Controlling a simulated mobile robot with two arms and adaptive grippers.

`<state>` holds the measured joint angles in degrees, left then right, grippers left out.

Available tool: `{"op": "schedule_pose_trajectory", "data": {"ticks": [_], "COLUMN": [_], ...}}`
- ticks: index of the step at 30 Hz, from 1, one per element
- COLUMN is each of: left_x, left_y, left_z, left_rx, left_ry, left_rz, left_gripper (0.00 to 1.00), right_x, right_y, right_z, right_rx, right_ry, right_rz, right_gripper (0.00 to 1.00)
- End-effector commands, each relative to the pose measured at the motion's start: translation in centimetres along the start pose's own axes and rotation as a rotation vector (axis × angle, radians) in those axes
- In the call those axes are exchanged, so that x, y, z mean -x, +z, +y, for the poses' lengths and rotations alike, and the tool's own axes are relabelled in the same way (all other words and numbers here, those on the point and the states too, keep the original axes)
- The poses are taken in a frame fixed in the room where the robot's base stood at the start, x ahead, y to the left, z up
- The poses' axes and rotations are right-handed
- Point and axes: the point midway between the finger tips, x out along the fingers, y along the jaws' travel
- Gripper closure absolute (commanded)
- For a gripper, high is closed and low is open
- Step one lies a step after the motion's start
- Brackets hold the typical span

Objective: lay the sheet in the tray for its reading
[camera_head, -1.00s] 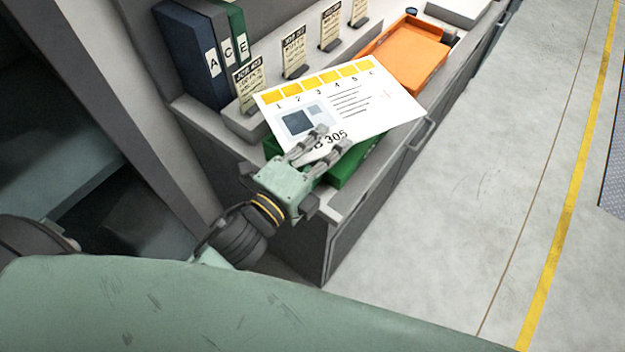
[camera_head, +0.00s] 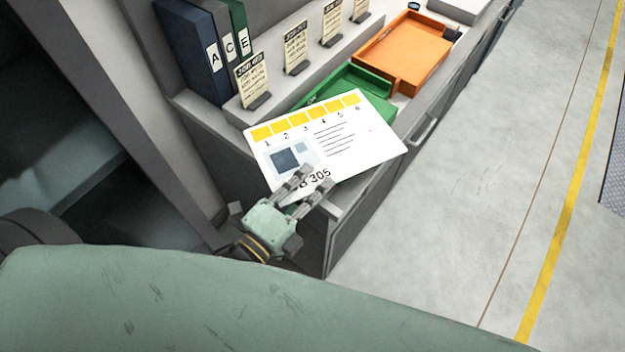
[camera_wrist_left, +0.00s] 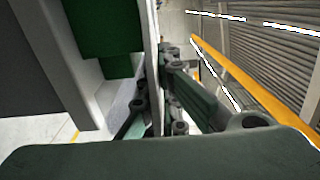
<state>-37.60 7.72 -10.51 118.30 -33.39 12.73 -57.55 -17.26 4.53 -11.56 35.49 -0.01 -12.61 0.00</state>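A white sheet (camera_head: 372,143) has a row of numbered yellow boxes, a blue-grey picture, text lines and a partly covered label ending in "305". My left gripper (camera_head: 316,179) is shut on the sheet's near edge. In the left wrist view the sheet (camera_wrist_left: 153,60) is edge-on between my left fingers (camera_wrist_left: 157,112). A green tray (camera_head: 375,84) sits on the cabinet top, partly hidden behind the sheet; green also shows in the left wrist view (camera_wrist_left: 100,25). An orange tray (camera_head: 420,48) stands farther back. My right gripper is not in view.
Small job cards (camera_head: 296,48) stand on a grey ledge (camera_head: 275,98) along the wall side. Lettered binders (camera_head: 190,50) stand at the left end. A dark object (camera_head: 443,34) sits by the orange tray.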

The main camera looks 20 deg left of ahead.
Motion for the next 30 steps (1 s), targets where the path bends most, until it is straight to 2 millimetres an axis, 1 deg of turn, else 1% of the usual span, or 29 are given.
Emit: {"op": "schedule_pose_trajectory", "data": {"ticks": [12,15,20,27,30], "left_x": [0.0,0.0,0.0,0.0,0.0], "left_y": [0.0,0.0,0.0,0.0,0.0], "left_z": [1.3,1.1,1.1,1.1,0.7], "left_rx": [0.0,0.0,0.0,0.0,0.0], "left_ry": [0.0,0.0,0.0,0.001,0.0], "left_rz": [0.001,0.001,0.0,0.0,0.001], "left_gripper": [1.0,0.9,0.77,0.77,0.77], "right_x": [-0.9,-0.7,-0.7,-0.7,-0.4], "right_y": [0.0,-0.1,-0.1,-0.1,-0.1], "right_z": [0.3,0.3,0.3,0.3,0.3], "right_rx": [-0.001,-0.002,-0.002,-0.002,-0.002], "right_ry": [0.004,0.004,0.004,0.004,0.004], "right_rz": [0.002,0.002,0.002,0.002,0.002], "right_gripper": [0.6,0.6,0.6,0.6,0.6]}}
